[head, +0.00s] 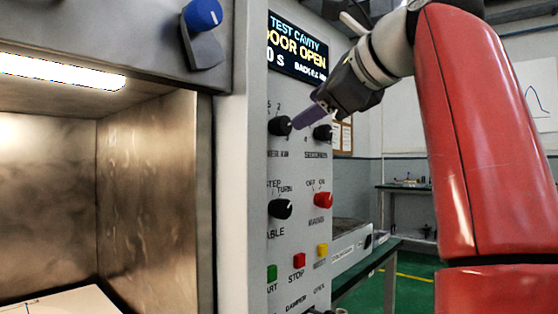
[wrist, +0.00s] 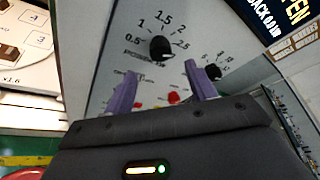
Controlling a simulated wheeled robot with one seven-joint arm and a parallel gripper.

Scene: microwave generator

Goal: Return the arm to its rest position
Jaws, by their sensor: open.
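My gripper (head: 312,112) has purple fingers and is held in front of the upper part of the control panel, close to the black power knob (head: 280,126). In the wrist view my gripper (wrist: 162,95) is open, its two fingers spread apart with nothing between them. The power knob (wrist: 161,48) lies beyond the fingertips there, and I see no contact with it. My red arm (head: 455,130) reaches in from the right side of the head view.
The control panel (head: 300,205) carries several knobs and buttons, and its display (head: 296,48) reads DOOR OPEN. The lit metal cavity (head: 150,170) stands open at left. A blue knob (head: 202,14) juts out above it. A green bench (head: 370,262) stands behind at right.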

